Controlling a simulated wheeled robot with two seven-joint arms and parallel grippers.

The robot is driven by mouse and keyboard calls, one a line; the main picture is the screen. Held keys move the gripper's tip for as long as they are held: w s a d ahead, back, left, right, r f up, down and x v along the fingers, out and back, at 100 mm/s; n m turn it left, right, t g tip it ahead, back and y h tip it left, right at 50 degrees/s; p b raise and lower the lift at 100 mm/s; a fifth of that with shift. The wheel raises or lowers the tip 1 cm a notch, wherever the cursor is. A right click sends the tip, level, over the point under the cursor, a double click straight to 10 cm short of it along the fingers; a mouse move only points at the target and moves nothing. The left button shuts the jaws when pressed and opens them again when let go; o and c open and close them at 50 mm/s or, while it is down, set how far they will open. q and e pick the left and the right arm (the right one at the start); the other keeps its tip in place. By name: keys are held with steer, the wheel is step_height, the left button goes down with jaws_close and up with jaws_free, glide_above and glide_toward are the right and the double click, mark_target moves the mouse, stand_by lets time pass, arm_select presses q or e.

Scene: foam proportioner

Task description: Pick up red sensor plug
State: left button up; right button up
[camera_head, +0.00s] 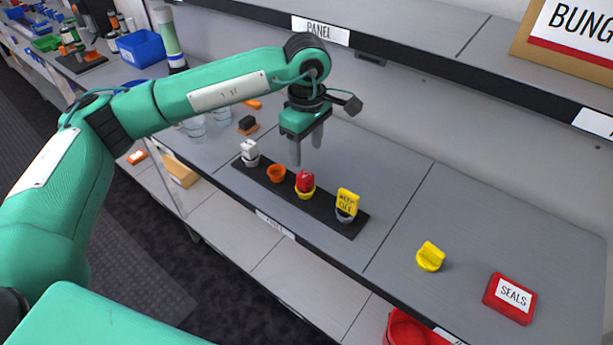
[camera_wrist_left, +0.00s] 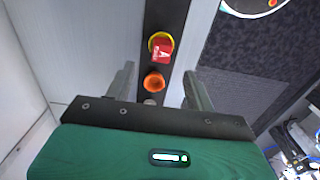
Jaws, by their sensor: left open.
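The red sensor plug (camera_head: 305,181) sits upright in a yellow ring socket (camera_head: 305,193) on a black panel strip (camera_head: 325,213). It also shows in the left wrist view (camera_wrist_left: 163,49), with its yellow socket, ahead of and between my fingers. My left gripper (camera_head: 306,152) is open and empty, pointing down above the strip, a little above and behind the red plug. In the wrist view the left fingers (camera_wrist_left: 160,90) stand apart on either side of the strip, with an empty orange socket (camera_wrist_left: 154,82) between them. My right gripper is in neither view.
The strip also bears a white plug (camera_head: 249,150), an orange socket (camera_head: 276,173) and a yellow-tagged grey socket (camera_head: 346,204). A yellow plug (camera_head: 430,256) and red seals box (camera_head: 509,298) lie to the right. A shelf (camera_head: 420,40) overhangs behind. The counter between is clear.

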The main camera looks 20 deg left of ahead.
mark_target(305, 175)
arm_select(q)
step_height(305, 175, down, 4)
steer(key=shift+w+f, duration=0.15)
steer(key=shift+f, duration=0.1)
steer(key=shift+f+p, duration=0.25)
steer(key=shift+p, duration=0.2)
steer(key=f, duration=0.2)
steer(key=f+p, duration=0.1)
steer(key=shift+s+a+f, duration=0.2)
steer(key=shift+s+f, duration=0.05)
steer(key=shift+f, duration=0.6)
steer(key=c, duration=1.1)
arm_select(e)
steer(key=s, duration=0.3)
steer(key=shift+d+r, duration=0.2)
